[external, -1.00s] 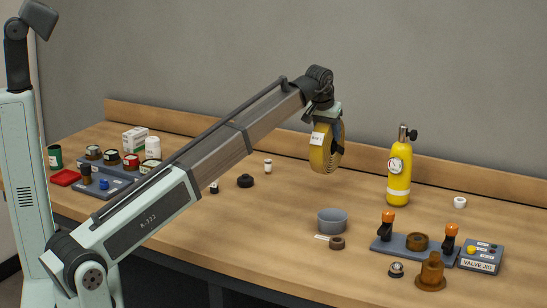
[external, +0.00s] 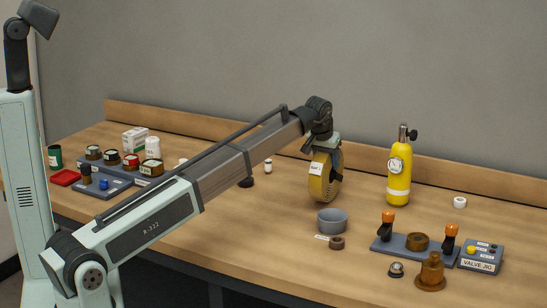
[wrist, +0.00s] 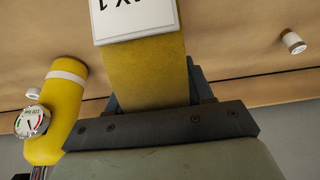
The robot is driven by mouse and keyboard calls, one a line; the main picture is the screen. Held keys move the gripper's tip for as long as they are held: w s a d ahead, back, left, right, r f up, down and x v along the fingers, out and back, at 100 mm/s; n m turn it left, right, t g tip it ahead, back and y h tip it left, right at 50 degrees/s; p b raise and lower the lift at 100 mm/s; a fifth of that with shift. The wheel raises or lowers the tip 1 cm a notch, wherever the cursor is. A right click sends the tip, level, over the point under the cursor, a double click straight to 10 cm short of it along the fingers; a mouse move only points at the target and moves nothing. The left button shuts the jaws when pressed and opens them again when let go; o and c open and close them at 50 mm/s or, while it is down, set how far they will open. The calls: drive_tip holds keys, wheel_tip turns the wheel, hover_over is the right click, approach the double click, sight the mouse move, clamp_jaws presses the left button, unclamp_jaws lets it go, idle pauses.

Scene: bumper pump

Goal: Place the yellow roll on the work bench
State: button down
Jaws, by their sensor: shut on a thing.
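The yellow roll (external: 322,186) is a thick upright ring with a white label on its side. It also fills the middle of the wrist view (wrist: 146,70). My gripper (external: 323,158) points down and is shut on the top of the roll. The roll's lower edge is at or just above the wooden work bench (external: 280,225); I cannot tell whether it touches. In the wrist view the dark gripper jaw lies across the roll, and the far finger is partly hidden.
A yellow cylinder with a gauge (external: 398,178) stands right of the roll. A valve jig (external: 480,257) with fittings is at the front right. Jars and trays (external: 103,186) are at left.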

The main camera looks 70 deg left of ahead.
idle(0.3)
drive_tip(key=shift+c, duration=2.2)
unclamp_jaws()
drive_tip(key=shift+f, duration=0.1)
drive_tip(key=v, duration=1.2)
